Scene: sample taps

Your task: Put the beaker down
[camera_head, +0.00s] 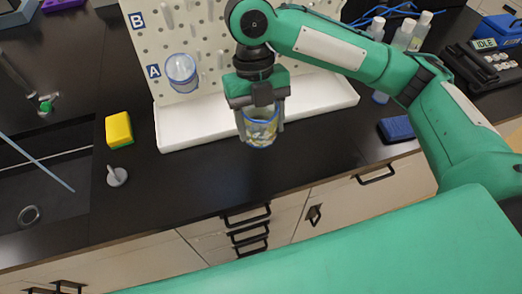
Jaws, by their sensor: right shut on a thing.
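A clear beaker (262,135) with a blue rim and pale yellowish contents is between the fingers of my right gripper (262,118). The gripper is shut on it near the front edge of the white tray under the pegboard. I cannot tell whether the beaker's base touches the counter or hangs above it. Part of the beaker is hidden by the gripper fingers. My left gripper is not in view.
A pegboard (215,40) with a white tray (190,134) stands behind; another beaker (181,72) hangs on it by label A. A yellow sponge (119,130) lies left, near the sink. Bottles (403,34) and a blue item (396,128) are right.

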